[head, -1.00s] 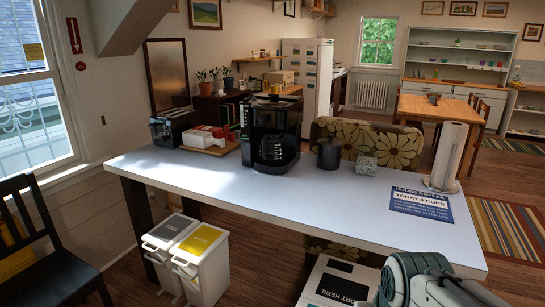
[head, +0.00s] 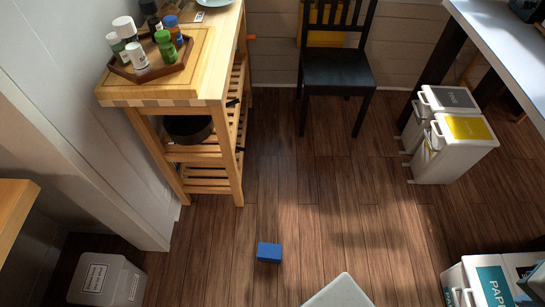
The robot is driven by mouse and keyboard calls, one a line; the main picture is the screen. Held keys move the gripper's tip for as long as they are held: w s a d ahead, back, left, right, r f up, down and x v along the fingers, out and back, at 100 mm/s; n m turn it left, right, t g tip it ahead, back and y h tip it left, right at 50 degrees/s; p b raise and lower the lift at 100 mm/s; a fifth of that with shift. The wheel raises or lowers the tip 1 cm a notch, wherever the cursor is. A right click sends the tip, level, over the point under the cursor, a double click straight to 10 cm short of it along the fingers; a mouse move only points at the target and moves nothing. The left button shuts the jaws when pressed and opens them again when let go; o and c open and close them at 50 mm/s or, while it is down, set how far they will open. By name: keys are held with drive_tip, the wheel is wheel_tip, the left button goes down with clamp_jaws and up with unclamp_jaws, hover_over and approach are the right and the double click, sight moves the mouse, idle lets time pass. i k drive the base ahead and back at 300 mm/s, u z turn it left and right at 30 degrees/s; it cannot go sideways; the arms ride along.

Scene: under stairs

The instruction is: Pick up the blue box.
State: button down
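A small blue box (head: 269,252) lies on the wooden floor in the head view, a little below the middle of the picture. The floor around it is bare. A pale grey rounded shape at the bottom edge, to the right of the box, appears to be part of my own body. My gripper is not in view.
A wooden kitchen cart (head: 165,95) with bottles on a tray (head: 150,68) stands at upper left. A grey bin (head: 107,280) is at lower left. A black chair (head: 337,68) stands at the back. White bins (head: 455,150) stand at right, and another bin (head: 490,283) at lower right.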

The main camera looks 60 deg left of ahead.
sight(271, 253)
drive_tip(key=u, duration=1.5)
drive_tip(key=k, duration=0.3)
drive_tip(key=u, duration=0.8)
drive_tip(key=k, duration=1.05)
drive_tip(key=z, duration=0.85)
drive_tip(key=i, duration=1.15)
drive_tip(key=u, duration=0.7)
drive_tip(key=i, duration=0.7)
drive_tip(key=u, duration=0.8)
